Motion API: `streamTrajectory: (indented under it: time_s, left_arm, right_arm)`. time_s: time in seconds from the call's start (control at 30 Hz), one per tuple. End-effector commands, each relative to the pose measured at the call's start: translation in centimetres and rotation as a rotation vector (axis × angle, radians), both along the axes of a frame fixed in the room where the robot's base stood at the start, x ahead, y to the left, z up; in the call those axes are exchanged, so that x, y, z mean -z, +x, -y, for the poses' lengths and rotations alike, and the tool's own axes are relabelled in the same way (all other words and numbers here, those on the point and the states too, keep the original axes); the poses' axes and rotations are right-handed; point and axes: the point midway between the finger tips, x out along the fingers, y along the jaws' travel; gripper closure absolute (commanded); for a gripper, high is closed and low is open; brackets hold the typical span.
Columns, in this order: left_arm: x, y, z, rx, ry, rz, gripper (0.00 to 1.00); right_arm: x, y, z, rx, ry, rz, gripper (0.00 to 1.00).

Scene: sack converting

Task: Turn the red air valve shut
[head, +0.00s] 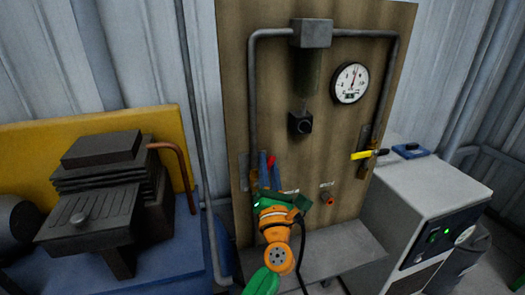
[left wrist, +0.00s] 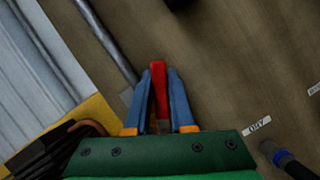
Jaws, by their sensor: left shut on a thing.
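The red valve handle (left wrist: 160,90) stands between the two blue fingers of my left gripper (left wrist: 160,100) in the left wrist view. The fingers are closed in on both sides of it. In the head view the left gripper (head: 268,172) is at the lower left of the wooden board, and only a small red tip of the handle (head: 271,160) shows beside the fingers. The valve body and the pipe behind it are mostly hidden by the gripper. My right gripper is in neither view.
The wooden board (head: 228,90) carries grey piping, a round gauge (head: 350,83), a yellow lever (head: 362,155) and a small orange-red fitting (head: 329,199). A grey cabinet (head: 412,190) stands right. A dark machine (head: 95,185) on a blue base stands left.

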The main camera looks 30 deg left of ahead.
Motion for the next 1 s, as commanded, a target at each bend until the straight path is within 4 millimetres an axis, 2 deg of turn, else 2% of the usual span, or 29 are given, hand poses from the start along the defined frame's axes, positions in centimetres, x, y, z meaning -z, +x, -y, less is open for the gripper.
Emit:
streamTrajectory:
  time_s: [0.03, 0.5, 0.8, 1.0]
  left_arm:
    - [-0.5, 0.2, 0.1, 0.001, 0.027, -0.038, 1.0]
    - [1.3, 1.4, 1.2, 0.0, 0.317, -0.376, 1.0]
    - [2.8, 1.5, 1.3, 0.001, 0.493, -0.582, 1.0]
    - [3.8, 1.5, 1.3, 0.001, 0.586, -0.691, 1.0]
  right_arm:
    - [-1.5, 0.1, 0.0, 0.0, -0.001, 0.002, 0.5]
    - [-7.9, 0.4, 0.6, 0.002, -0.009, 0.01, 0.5]
    - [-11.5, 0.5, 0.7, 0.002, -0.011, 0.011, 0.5]
    - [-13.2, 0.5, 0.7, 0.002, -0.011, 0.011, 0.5]
